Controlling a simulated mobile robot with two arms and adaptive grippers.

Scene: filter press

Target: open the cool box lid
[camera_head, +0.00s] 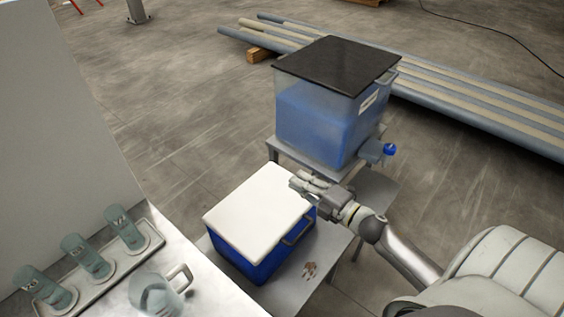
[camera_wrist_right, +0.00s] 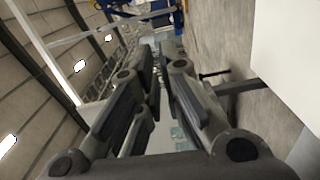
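The cool box (camera_head: 245,259) has a blue body and a flat white lid (camera_head: 260,212). It stands on a low grey table with the lid shut. A handle (camera_head: 298,228) is on its right side. My right gripper (camera_head: 296,181) is at the lid's far right corner, close to its edge; I cannot tell whether it touches. In the right wrist view the fingers (camera_wrist_right: 158,58) are close together with a narrow gap and nothing held between them. A plain white surface at the right edge there looks like the lid (camera_wrist_right: 288,50). My left gripper is not in view.
A clear tank of blue liquid (camera_head: 318,125) with a dark lid and blue tap (camera_head: 389,150) stands behind the cool box. A tray (camera_head: 84,278) of glasses and a jug (camera_head: 155,297) are at lower left. Long pipes (camera_head: 450,95) lie on the floor behind.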

